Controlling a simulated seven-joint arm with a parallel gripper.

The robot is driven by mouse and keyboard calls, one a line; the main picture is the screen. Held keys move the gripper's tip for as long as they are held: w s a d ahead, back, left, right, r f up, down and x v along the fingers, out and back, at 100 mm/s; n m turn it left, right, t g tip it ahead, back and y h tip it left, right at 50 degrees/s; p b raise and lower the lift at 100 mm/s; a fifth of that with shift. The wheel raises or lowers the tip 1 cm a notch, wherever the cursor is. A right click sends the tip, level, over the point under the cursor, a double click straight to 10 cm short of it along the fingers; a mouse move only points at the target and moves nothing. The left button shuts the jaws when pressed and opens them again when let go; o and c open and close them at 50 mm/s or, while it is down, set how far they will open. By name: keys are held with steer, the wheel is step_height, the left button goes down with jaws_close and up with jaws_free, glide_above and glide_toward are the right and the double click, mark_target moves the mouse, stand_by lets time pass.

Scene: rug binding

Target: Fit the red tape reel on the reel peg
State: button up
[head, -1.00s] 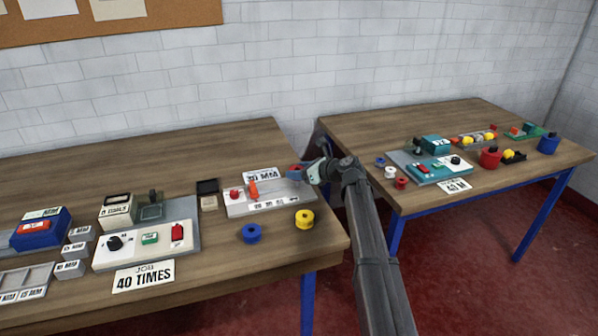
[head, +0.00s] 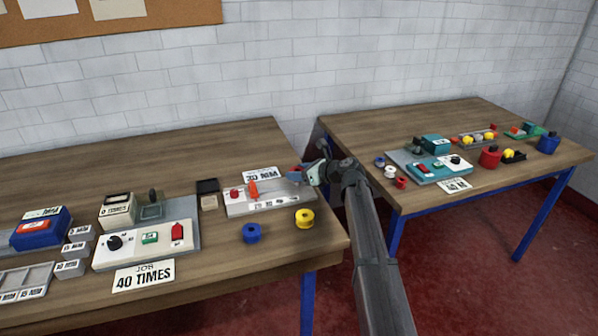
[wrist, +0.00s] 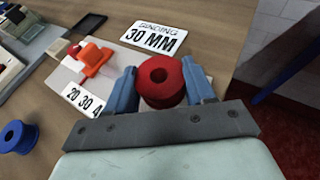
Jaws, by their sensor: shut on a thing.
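My gripper (wrist: 162,90) is shut on the red tape reel (wrist: 159,76), with one blue finger on each side of it. The reel's centre hole faces the wrist camera. In the head view the red reel (head: 295,172) is at the right end of the grey binding board (head: 238,209). I cannot tell whether it touches the board or hangs just above it. The reel peg cannot be made out; the reel and gripper cover that end of the board. The board also carries an orange lever (head: 253,189) and a red knob (head: 234,194).
A blue reel (head: 252,233) and a yellow reel (head: 305,218) stand on the table in front of the board. A 30 MM card (wrist: 153,36) lies behind it. The table's right edge is close by, with a gap before the second table (head: 390,123).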

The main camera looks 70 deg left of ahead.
mark_target(299, 186)
steer(key=shift+f, duration=1.55)
steer(key=o, duration=1.1)
steer(key=v, duration=1.2)
steer(key=shift+d+r, duration=0.25)
steer(key=shift+w+d+r, duration=0.25)
steer(key=shift+w+d, duration=0.2)
steer(key=shift+d, duration=0.05)
